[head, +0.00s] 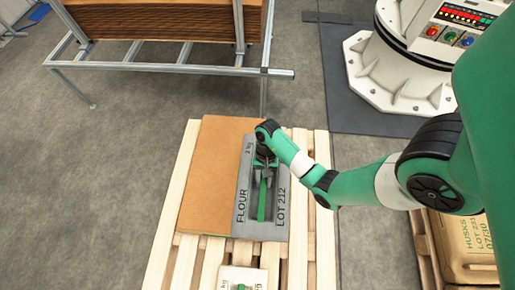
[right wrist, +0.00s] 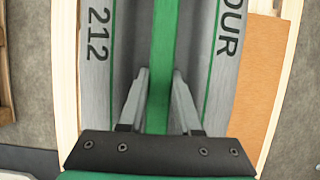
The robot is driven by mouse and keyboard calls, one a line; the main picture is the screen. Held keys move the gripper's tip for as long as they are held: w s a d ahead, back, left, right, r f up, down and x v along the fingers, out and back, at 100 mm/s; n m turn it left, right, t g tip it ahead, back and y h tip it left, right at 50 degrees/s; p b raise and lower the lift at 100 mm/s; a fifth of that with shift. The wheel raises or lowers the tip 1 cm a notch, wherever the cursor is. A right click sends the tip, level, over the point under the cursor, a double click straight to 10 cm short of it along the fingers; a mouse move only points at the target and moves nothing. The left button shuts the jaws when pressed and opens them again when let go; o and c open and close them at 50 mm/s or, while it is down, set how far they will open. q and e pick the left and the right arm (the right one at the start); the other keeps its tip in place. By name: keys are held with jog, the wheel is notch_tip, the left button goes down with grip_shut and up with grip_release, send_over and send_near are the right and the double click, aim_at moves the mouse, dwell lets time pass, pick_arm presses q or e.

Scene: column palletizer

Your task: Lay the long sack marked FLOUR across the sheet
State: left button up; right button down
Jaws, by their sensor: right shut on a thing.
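The long grey sack marked FLOUR and LOT 212 (head: 241,190) is over the right part of the brown sheet (head: 205,175), its length running along the sheet's long side. The sheet lies on a wooden pallet (head: 168,213). My right gripper (head: 264,178) is shut on the green strip (right wrist: 163,50) along the sack's middle, with one finger on each side. In the right wrist view the sheet (right wrist: 262,85) shows beside the sack. I cannot tell whether the sack rests on the sheet or hangs just above it. My left gripper is out of view.
A pale pack with a green part (head: 243,279) is at the pallet's front. A brown HUSKS sack (head: 470,240) is on another pallet at right. A metal frame with stacked brown sheets (head: 165,25) stands behind. A white round base (head: 395,85) is at back right.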

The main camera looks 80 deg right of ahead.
jog(key=w+d+f+b, duration=0.1)
jog(key=d, duration=0.1)
jog(key=w+d+f+b, duration=0.1)
jog(key=w+b, duration=0.1)
jog(key=w+d+f+b, duration=0.2)
jog(key=shift+w+d, duration=0.2)
jog(key=shift+d, duration=0.1)
jog(key=w+d+f+b, duration=0.1)
jog(key=b, duration=0.1)
jog(key=w+d+f+b, duration=0.1)
jog(key=f, duration=0.1)
jog(key=w+d+f+b, duration=0.1)
jog(key=b, duration=0.1)
jog(key=shift+d+f+b, duration=0.25)
jog(key=shift+f+b, duration=0.1)
jog(key=shift+f, duration=0.05)
jog(key=shift+w+r, duration=0.1)
jog(key=shift+w, duration=0.05)
jog(key=f+b, duration=0.2)
jog(key=f, duration=0.1)
jog(key=shift+w+d+f+b, duration=0.2)
jog(key=shift+d+f+b, duration=0.1)
jog(key=shift+b, duration=0.1)
jog(key=shift+f, duration=0.15)
jog(key=shift+s+a, duration=0.1)
